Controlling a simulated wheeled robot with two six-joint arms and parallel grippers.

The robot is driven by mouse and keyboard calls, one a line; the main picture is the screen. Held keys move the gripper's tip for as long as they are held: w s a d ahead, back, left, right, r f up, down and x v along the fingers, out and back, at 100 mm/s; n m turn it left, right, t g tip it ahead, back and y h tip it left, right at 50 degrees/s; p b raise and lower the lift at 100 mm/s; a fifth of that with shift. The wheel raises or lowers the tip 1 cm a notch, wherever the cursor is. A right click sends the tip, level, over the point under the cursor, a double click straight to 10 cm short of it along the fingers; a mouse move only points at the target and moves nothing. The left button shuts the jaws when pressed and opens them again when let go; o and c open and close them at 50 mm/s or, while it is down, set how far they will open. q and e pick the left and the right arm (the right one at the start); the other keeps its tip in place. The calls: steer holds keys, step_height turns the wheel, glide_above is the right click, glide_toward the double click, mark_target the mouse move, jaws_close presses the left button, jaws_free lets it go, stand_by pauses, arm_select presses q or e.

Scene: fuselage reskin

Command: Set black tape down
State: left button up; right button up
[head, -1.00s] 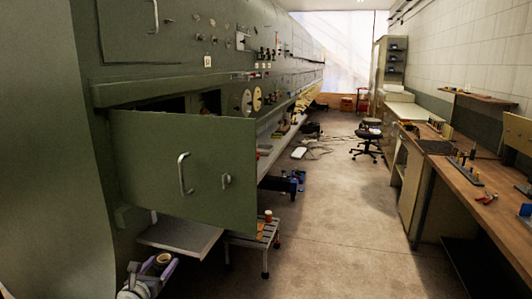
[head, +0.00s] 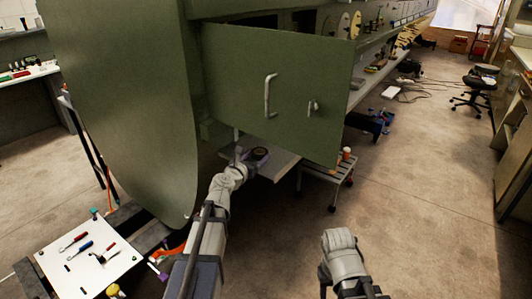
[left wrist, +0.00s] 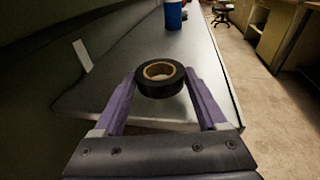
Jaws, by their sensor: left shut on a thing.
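A roll of black tape (left wrist: 160,78) with a tan core sits between the purple fingers of my left gripper (left wrist: 163,88) in the left wrist view. The left gripper (head: 250,157) is shut on it. In the head view the black tape (head: 260,154) is small, over the grey metal shelf (head: 283,165) below the open green panel. In the wrist view the grey shelf (left wrist: 130,58) lies beneath and beyond the tape; I cannot tell whether they touch. Part of my right arm shows at the bottom of the head view, but its gripper fingers do not show.
The green panel (head: 285,95) with handles hangs just above the shelf. A step stool (head: 325,173) with a cup (head: 346,153) stands to the right. A blue container (left wrist: 173,14) is beyond the tape. A white tool board (head: 90,262) lies lower left.

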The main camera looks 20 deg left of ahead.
mark_target(261, 153)
arm_select(q)
steer(key=x, duration=0.4)
steer(key=shift+w+r, duration=0.3)
steer(key=shift+w, duration=0.15)
steer(key=shift+s+d+f+b, duration=0.1)
steer(key=shift+d+f+b, duration=0.15)
steer(key=shift+f+b, duration=0.6)
steer(key=shift+s+a, duration=0.1)
steer(key=shift+a, duration=0.05)
steer(key=shift+s+a+r, duration=0.1)
steer(key=shift+s+a, duration=0.05)
steer(key=shift+a, duration=0.05)
steer(key=shift+d, duration=0.25)
steer(key=o, duration=1.3)
steer(key=shift+a, duration=0.1)
steer(key=shift+c, duration=0.2)
arm_select(e)
steer(key=shift+w+d+f, duration=0.1)
steer(key=shift+w+f, duration=0.1)
steer(key=shift+f, duration=0.25)
steer(key=shift+w+d+f, duration=0.1)
steer(key=shift+w+f, duration=0.05)
steer(key=shift+f, duration=0.25)
steer(key=shift+r, duration=0.1)
